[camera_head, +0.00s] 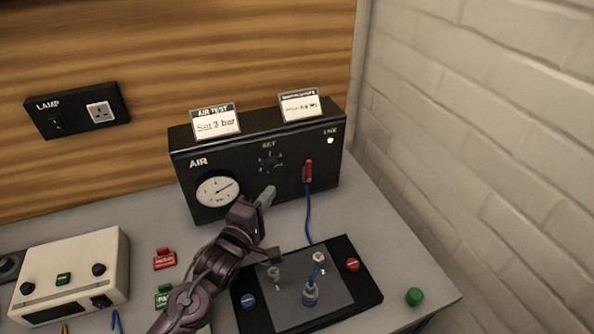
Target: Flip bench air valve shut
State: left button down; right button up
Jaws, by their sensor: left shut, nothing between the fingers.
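The black air panel (250,184) stands on the bench against the wooden back wall. The bench air valve shows as a red lever (308,170) on the panel's right part. The lever points upward, and a blue hose (308,220) runs down from below it. A round white gauge (218,191) and a SET knob (270,161) sit to its left. My left gripper (267,195) is shut and empty, in front of the panel's lower middle, left of and below the lever and apart from it. My right gripper is not in view.
A black tray (366,296) holds a small blue-topped cylinder (310,294), fittings, and red and blue caps. A green cap (414,296) lies at the right. A cream instrument box (72,275) stands at the left. A white brick wall (480,130) bounds the right side.

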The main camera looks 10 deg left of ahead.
aim_at(308, 171)
pick_arm(q)
jog(key=w, duration=0.2)
jog(key=w+d+p, duration=0.1)
jog(key=w, duration=0.1)
jog(key=w+p, duration=0.1)
jog(key=w, duration=0.2)
jog(key=shift+d+r, duration=0.15)
jog(key=shift+r, duration=0.1)
jog(key=shift+w+d+f+p, duration=0.1)
jog(key=shift+w+d+p, duration=0.25)
jog(key=shift+d, duration=0.2)
jog(key=shift+w+d+p, duration=0.2)
jog(key=shift+w+d, duration=0.15)
jog(key=shift+d, duration=0.2)
jog(key=shift+w+d+f, duration=0.15)
jog(key=shift+w+d, duration=0.15)
jog(key=shift+d, duration=0.3)
jog(key=shift+w, duration=0.1)
